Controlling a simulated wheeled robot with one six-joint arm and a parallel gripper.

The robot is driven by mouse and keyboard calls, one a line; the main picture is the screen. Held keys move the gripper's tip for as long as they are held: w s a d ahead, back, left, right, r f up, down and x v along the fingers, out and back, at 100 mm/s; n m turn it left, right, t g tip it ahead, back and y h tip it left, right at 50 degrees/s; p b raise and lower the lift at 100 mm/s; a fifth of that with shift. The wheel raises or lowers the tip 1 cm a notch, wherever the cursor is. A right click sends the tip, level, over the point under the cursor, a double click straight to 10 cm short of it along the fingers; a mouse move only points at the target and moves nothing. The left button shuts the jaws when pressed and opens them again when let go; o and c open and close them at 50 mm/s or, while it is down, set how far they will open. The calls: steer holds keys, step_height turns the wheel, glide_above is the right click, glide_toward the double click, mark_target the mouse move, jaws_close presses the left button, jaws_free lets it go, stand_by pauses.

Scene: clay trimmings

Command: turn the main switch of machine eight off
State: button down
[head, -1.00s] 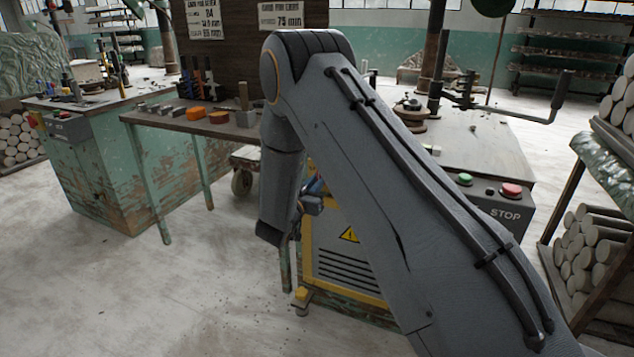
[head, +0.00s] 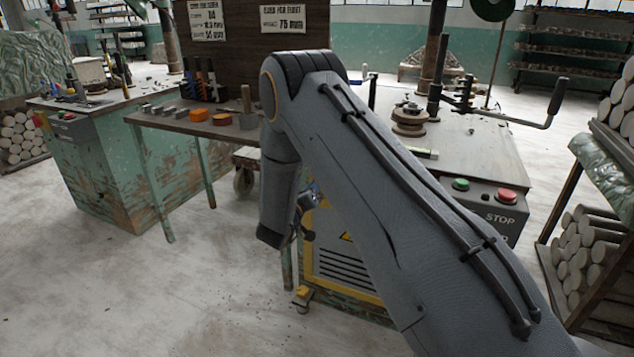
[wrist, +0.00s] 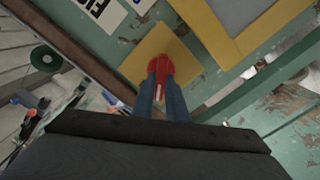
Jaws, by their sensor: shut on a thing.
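In the wrist view, a red switch knob (wrist: 148,70) sits on a square yellow plate (wrist: 140,66) fixed to a worn green machine panel. My gripper (wrist: 163,84) has its two blue fingers shut on the red knob. A pale mark shows on the knob between the fingers. I cannot read any on or off lettering, and the fingers cover part of the knob. In the head view, my gripper is mostly hidden behind my arm, beside the yellow-framed vent panel (head: 340,270) of the green machine. The knob does not show there.
A control box (head: 497,215) with a green button (head: 461,184) and a red button (head: 507,196) is at the right of the machine. A workbench (head: 190,127) with small blocks stands to the left. A rack of clay logs (head: 590,240) is at the far right. Floor at lower left is clear.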

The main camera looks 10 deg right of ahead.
steer(key=n, duration=0.3)
steer(key=n+p, duration=0.1)
steer(key=n, duration=0.3)
steer(key=f+n+p, duration=0.1)
steer(key=n, duration=0.2)
steer(key=shift+w+a, duration=0.1)
steer(key=shift+a, duration=0.1)
steer(key=shift+n, duration=0.4)
steer(key=c, duration=1.8)
jaws_free()
steer(key=shift+o, duration=0.2)
steer(key=v, duration=0.7)
steer(key=shift+s+a, duration=0.25)
steer(key=shift+s, duration=0.05)
